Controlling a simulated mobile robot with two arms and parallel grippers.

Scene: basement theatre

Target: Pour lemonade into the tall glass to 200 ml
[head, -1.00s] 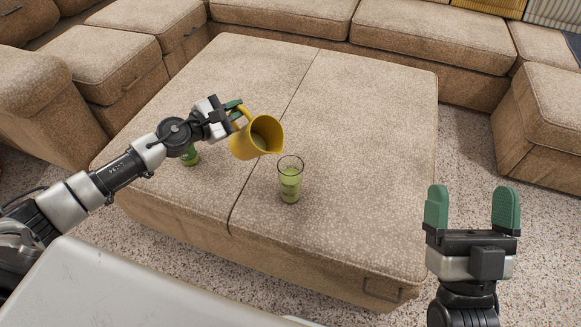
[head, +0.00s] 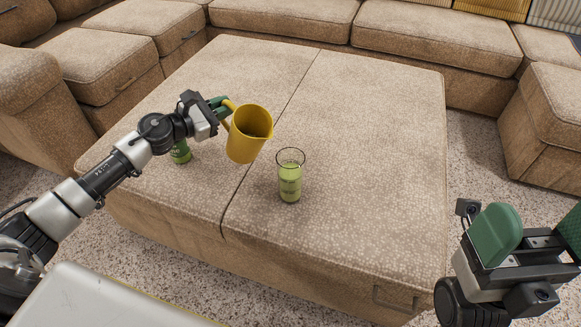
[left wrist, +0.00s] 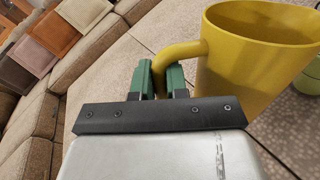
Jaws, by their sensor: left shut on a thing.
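A yellow jug (head: 247,136) is held by its handle in my left gripper (head: 226,107), above the ottoman and to the left of the tall glass. The jug is close to upright, tilted slightly. No stream is visible. My right gripper (head: 540,245) is open and empty at the lower right.
A green container (head: 181,152) stands on the ottoman, partly behind my left arm. The wide beige ottoman (head: 370,150) is clear right of the glass. Sofas (head: 420,40) surround it at the back and sides. Speckled carpet (head: 480,165) shows at the right.

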